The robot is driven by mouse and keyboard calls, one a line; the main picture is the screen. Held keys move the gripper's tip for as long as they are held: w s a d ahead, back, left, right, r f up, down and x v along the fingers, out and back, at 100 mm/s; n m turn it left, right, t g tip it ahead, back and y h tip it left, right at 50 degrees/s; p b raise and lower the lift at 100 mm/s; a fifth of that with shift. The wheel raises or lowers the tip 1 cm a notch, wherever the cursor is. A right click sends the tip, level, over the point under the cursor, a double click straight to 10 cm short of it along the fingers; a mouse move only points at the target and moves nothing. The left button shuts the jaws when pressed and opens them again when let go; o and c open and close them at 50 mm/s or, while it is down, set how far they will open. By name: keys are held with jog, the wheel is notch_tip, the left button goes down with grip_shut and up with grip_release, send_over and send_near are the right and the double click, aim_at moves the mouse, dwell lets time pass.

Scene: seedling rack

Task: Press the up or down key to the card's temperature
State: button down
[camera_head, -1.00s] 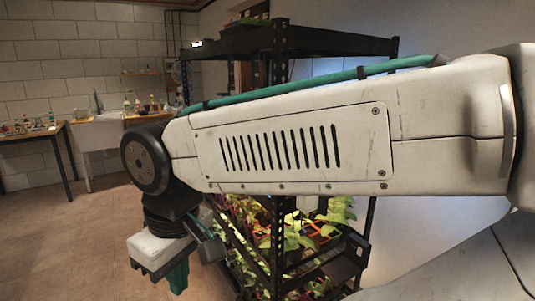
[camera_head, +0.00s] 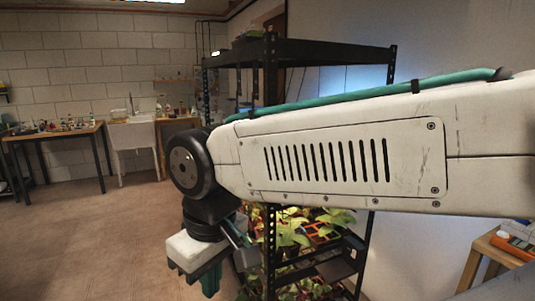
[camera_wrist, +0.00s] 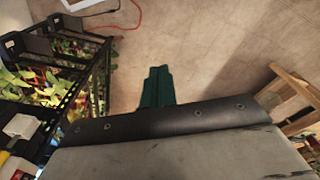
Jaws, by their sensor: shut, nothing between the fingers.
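My gripper (camera_head: 209,284) hangs at the end of my arm in the head view, pointing down in front of the rack. The wrist view shows its two green fingers (camera_wrist: 157,88) closed together with nothing between them, above bare floor. I cannot make out the up and down keys or the temperature card in either view. My arm covers much of the middle of the head view.
A black rack (camera_head: 270,150) with leafy seedlings (camera_head: 290,228) stands behind my arm. A wooden stool or table (camera_head: 484,262) is at the right, with an orange and white item (camera_head: 516,240) on it. A red cable (camera_wrist: 125,22) lies on the floor. Open floor (camera_head: 90,240) is at left.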

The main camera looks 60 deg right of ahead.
jog(key=w+d+r+n+g+h, duration=0.1)
jog(key=w+d+r+n+h, duration=0.2)
jog(key=w+d+h, duration=0.65)
jog(key=w+d+r+n+h, duration=0.25)
jog(key=w+d, duration=0.35)
jog(key=d, duration=0.8)
jog(key=w+d+n+t+h, duration=0.3)
jog(key=w+d+n, duration=0.5)
jog(key=w, duration=0.5)
jog(key=shift+w+d+r+t+h, duration=0.2)
jog(key=shift+d+t+h, duration=0.25)
jog(key=shift+d, duration=0.2)
jog(key=shift+s, duration=0.1)
jog(key=s+d, duration=0.4)
jog(key=d, duration=0.3)
jog(key=shift+s+d, duration=0.25)
jog(key=shift+s, duration=0.05)
jog(key=shift+d, duration=0.1)
jog(key=shift+s+d, duration=0.2)
jog(key=shift+d, duration=0.05)
